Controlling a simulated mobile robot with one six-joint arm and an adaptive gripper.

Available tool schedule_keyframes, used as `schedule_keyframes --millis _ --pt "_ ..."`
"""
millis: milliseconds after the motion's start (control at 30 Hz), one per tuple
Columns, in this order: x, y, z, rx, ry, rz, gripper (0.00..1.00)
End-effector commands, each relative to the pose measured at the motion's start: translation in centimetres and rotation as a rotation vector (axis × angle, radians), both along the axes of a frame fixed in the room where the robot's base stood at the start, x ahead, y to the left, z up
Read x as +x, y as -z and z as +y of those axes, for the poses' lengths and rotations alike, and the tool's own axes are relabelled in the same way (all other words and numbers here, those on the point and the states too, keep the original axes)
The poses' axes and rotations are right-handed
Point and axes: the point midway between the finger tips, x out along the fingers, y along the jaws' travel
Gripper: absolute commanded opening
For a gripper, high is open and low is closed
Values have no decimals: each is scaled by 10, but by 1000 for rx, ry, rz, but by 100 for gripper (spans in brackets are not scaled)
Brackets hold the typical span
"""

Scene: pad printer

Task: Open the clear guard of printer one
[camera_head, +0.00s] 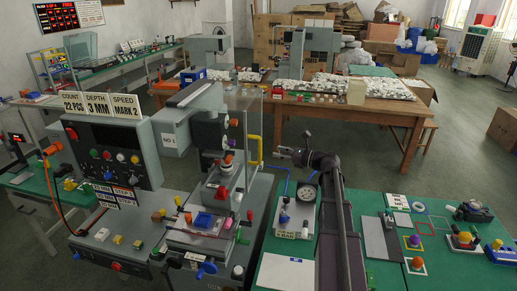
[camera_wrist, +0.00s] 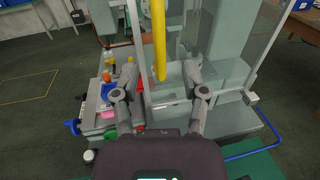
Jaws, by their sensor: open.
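Printer one (camera_head: 190,125), a grey machine with a "NO 1" label, stands left of centre in the head view. Its clear guard (camera_head: 243,105) is a see-through panel on the right side of the machine, and it also shows in the wrist view (camera_wrist: 268,45). A yellow bar handle (camera_head: 254,150) is fixed to the guard. My gripper (camera_head: 281,152) is just right of the handle. In the wrist view my gripper (camera_wrist: 161,94) is open and empty, with the yellow handle (camera_wrist: 158,40) ahead, in line with the gap between the fingers. I see no contact with it.
A control box (camera_head: 110,150) stands left of the printer. A gauge fixture (camera_head: 295,215) with a blue hose sits on the green table (camera_head: 285,270) below my arm. Behind is a wooden table (camera_head: 400,110) with trays of parts. Open floor lies between the tables.

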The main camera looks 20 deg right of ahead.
Motion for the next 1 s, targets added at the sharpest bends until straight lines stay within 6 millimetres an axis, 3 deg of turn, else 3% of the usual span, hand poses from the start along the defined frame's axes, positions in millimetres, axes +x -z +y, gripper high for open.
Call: schedule_keyframes --millis 500,1000 --pt "51 0 51 0 -2 0 57" --pt "59 0 59 0 0 0 57"
